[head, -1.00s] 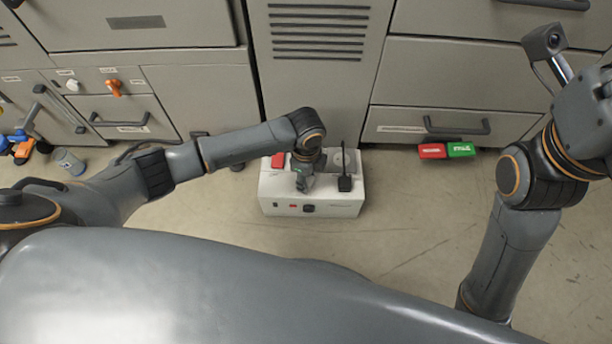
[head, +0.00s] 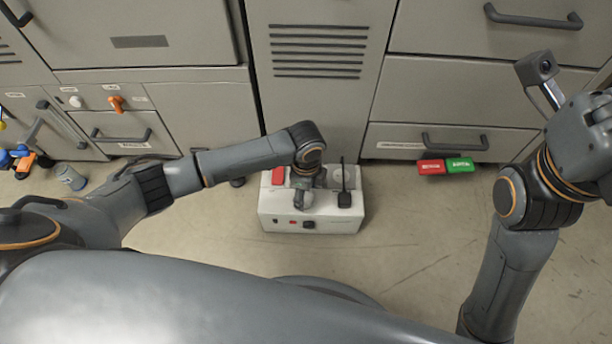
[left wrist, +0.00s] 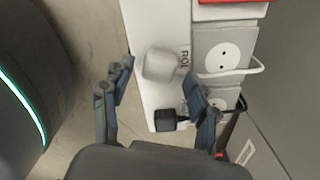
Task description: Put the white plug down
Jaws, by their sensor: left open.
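The white plug (left wrist: 160,66) lies over the pale top of the white socket box (head: 285,223); a white cable loops from it to the right. My left gripper (left wrist: 159,74) is open in the left wrist view, one finger on each side of the plug, with visible gaps. I cannot tell whether the plug fully rests on the box. In the head view my left gripper (head: 303,198) is over the box and the white plug cannot be made out there. My right arm is at the right; its fingers are out of frame.
A black plug (left wrist: 166,120) with an upright cable (head: 344,199) is on the box, close to the left gripper. Two round sockets (left wrist: 222,53) sit beside the white plug. Red (head: 431,167) and green (head: 460,165) blocks lie near the drawers. The front floor is clear.

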